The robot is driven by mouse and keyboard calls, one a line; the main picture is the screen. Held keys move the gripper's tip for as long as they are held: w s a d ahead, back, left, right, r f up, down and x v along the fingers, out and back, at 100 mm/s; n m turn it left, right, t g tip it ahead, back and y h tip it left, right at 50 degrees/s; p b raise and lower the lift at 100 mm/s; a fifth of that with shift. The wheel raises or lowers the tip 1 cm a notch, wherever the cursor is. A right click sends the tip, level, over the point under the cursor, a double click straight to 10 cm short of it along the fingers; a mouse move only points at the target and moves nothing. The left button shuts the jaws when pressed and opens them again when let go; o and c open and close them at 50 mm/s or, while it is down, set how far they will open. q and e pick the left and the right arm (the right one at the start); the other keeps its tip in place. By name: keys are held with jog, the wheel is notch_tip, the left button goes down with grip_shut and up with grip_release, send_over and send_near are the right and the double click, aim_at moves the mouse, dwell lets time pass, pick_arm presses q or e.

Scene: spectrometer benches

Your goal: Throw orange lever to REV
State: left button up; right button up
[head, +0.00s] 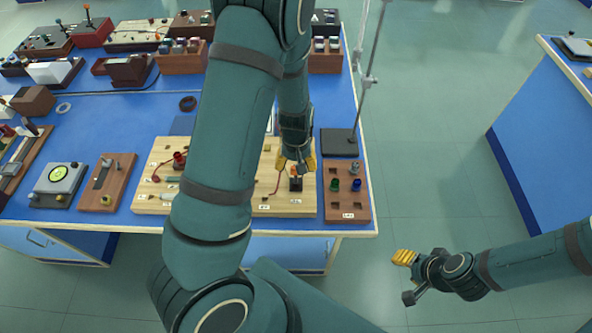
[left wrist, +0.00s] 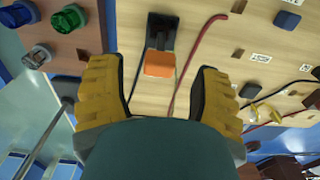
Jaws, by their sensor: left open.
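The orange lever (head: 295,172) stands on a black base (head: 296,185) near the right end of the pale wooden board. In the left wrist view its orange cap (left wrist: 160,63) and black slotted base (left wrist: 163,30) show clearly. My left gripper (head: 297,160) is open above and behind the lever, with its yellow fingers on either side of the cap in the wrist view. I see no contact with the lever. The labels by the base are too small to read. My right gripper (head: 404,258) hangs over the floor, away from the bench; its opening is unclear.
A brown block with green and blue knobs (head: 348,190) sits right of the board (head: 273,205). A stand with a dark base (head: 339,142) and tall rod is behind it. Red and dark wires run beside the lever. My left arm hides the bench's middle.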

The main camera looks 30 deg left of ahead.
aim_at(296, 176)
pick_arm(q)
jog(key=shift+f, duration=1.25)
grip_shut()
